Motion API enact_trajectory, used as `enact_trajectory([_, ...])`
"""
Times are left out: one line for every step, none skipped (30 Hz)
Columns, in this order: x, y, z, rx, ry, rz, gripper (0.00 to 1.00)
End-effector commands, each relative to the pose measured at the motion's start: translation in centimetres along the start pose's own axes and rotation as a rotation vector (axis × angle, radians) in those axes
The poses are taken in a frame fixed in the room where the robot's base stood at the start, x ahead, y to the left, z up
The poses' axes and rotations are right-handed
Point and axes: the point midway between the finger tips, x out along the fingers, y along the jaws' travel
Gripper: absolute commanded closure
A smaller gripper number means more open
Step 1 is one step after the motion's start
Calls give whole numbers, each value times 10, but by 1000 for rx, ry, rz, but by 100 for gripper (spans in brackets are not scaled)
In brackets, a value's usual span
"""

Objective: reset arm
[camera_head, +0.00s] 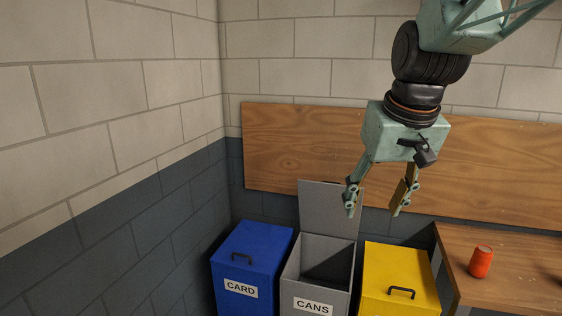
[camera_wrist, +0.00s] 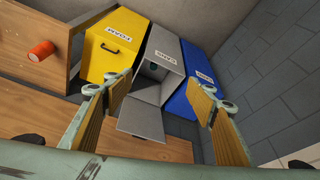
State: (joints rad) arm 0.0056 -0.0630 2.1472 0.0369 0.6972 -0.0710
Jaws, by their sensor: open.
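My gripper (camera_head: 380,200) is open and empty, with its fingers pointing down, in the head view. It hangs above and behind the bins, around the raised lid of the grey bin as seen in the picture. In the wrist view its two fingers (camera_wrist: 160,98) stand wide apart with nothing between them.
A blue CARD bin (camera_head: 250,262) and a yellow bin (camera_head: 400,280) stand shut on either side of the grey one. A red can (camera_head: 481,262) stands on the wooden table (camera_head: 520,285) at right. A wooden board (camera_head: 300,150) runs along the back wall.

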Motion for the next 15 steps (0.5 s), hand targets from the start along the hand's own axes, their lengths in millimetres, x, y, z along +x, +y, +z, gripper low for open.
enact_trajectory([-6,0,9,1,1,1,48])
enact_trajectory([-10,-1,14,1,1,1,48])
enact_trajectory([-14,-1,20,2,0,1,48])
enact_trajectory([-18,-1,25,3,1,2,48])
enact_trajectory([-21,-2,30,4,0,2,48])
enact_trajectory([-24,-2,38,5,-1,2,48])
enact_trajectory([-28,-2,43,5,-1,3,48])
enact_trajectory([-31,-2,48,6,-1,3,48])
enact_trajectory([-34,-2,55,7,-2,3,48])
enact_trajectory([-37,-3,60,7,-2,4,48])
enact_trajectory([-40,-3,65,8,-3,4,48])
enact_trajectory([-43,-3,72,9,-2,4,48])
enact_trajectory([-46,-3,77,9,-2,5,48])
enact_trajectory([-48,-4,83,10,-3,5,48])
enact_trajectory([-52,-4,90,11,-5,5,48])
